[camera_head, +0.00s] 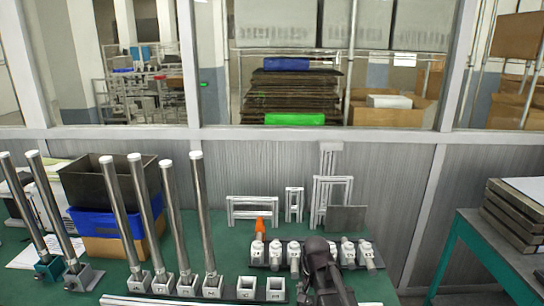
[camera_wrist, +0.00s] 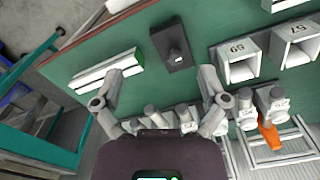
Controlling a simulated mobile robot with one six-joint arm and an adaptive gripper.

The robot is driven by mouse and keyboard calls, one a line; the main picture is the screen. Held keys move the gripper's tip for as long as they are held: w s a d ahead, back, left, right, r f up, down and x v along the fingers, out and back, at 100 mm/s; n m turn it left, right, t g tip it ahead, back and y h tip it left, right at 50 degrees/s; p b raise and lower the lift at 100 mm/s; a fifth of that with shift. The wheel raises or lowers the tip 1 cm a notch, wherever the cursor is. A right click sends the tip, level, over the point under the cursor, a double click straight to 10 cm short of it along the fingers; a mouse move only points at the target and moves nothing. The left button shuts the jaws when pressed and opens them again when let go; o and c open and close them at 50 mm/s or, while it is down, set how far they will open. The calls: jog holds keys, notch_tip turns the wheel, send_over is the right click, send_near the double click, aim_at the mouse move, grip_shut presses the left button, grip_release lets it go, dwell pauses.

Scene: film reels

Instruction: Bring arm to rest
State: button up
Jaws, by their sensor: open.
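My gripper (camera_wrist: 160,76) shows in the wrist view with its two grey fingers spread wide and nothing held between them. It is above the green tabletop (camera_wrist: 180,85). A dark block with a round knob (camera_wrist: 175,56) lies beyond the fingertips, apart from them. In the head view my dark arm end (camera_head: 320,262) is over the right part of the green table, in front of a row of silver cylindrical pieces (camera_head: 347,252). It hides part of that row, and its fingertips cannot be made out there.
Several tall metal tubes (camera_head: 203,215) stand upright in holders at left. Numbered square holders (camera_wrist: 239,60) stand near the gripper. An orange piece (camera_head: 260,227) stands by the row. White frames (camera_head: 253,209) are behind. A teal-legged table (camera_head: 455,255) is at right, across a gap.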

jog(key=s+d+f+n, duration=0.1)
jog(key=s+d+n, duration=0.3)
jog(key=s, duration=0.4)
jog(key=shift+s+d+n+b, duration=0.15)
jog(key=shift+d+n+b, duration=0.15)
jog(key=shift+d+b, duration=0.15)
jog(key=shift+f, duration=0.1)
dwell(0.5)
